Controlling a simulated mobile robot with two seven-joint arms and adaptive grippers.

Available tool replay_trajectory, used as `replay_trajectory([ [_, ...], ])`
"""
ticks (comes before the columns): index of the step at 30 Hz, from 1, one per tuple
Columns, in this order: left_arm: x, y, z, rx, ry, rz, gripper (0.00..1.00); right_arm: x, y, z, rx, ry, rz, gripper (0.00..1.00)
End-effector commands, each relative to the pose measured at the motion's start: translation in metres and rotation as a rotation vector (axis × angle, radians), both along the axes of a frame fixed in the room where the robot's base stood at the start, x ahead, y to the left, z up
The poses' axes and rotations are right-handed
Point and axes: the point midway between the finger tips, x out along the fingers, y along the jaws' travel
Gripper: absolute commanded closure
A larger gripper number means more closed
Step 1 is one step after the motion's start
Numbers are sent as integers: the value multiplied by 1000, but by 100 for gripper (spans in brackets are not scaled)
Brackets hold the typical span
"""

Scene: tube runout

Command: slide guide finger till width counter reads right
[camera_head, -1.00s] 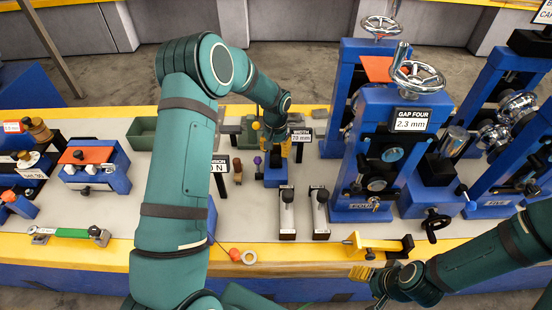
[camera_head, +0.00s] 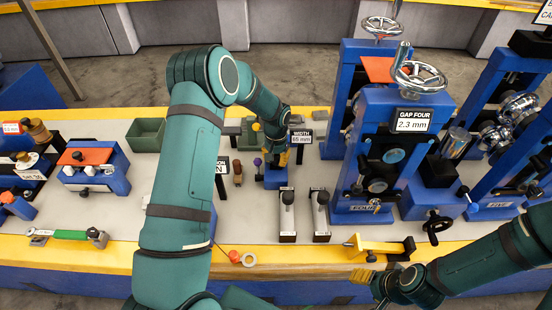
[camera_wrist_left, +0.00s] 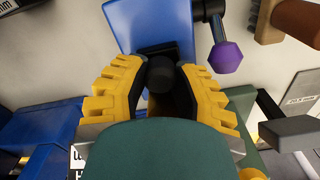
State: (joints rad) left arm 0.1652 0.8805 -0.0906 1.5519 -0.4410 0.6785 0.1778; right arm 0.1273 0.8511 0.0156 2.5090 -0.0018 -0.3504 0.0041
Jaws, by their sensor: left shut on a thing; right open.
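My left gripper (camera_head: 274,155) reaches over the small blue guide block (camera_head: 274,180) at mid-bench. In the left wrist view its yellow fingers are closed around a round black knob (camera_wrist_left: 161,74), which seems to be the guide finger's; the blue block (camera_wrist_left: 145,25) lies beyond it. The guide finger itself is mostly hidden by the gripper. The width counter (camera_head: 301,138) stands just right of the gripper, and its small text appears to read 65 mm. My right gripper (camera_head: 368,282) is open and empty at the bench's front edge, far from the guide.
A purple knob (camera_wrist_left: 227,56) is close beside the held knob. Two black-handled clamps (camera_head: 287,213) stand in front of the guide. The tall blue "GAP FOUR" stand (camera_head: 372,215) blocks the right side. A green bin (camera_head: 146,135) sits at back left.

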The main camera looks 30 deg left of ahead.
Motion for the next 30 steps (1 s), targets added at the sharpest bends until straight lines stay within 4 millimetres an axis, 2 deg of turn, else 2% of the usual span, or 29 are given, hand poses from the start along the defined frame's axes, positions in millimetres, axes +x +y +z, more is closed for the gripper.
replay_trajectory([
  [8, -4, -2, 0, 0, 3, 0, 100, 0, 0, -2, 0, -1, 0, 41],
  [9, -4, -2, -1, 0, 3, 0, 60, 0, 0, -1, 0, -1, 0, 41],
  [10, -4, -2, -1, 0, 3, 0, 57, 0, 0, -1, 0, -1, 0, 41],
  [19, -4, -2, 0, 0, 2, 0, 57, 0, 0, -1, 0, -1, 0, 41],
  [22, -3, -2, 6, 0, 1, 0, 57, 0, 0, -1, 0, -1, 0, 41],
  [26, -3, -2, 25, 0, -2, 1, 57, 0, 0, -1, 0, -1, 0, 41],
  [30, -3, -2, 53, 0, -3, -1, 57, 0, 0, -1, 0, -1, 0, 41],
])
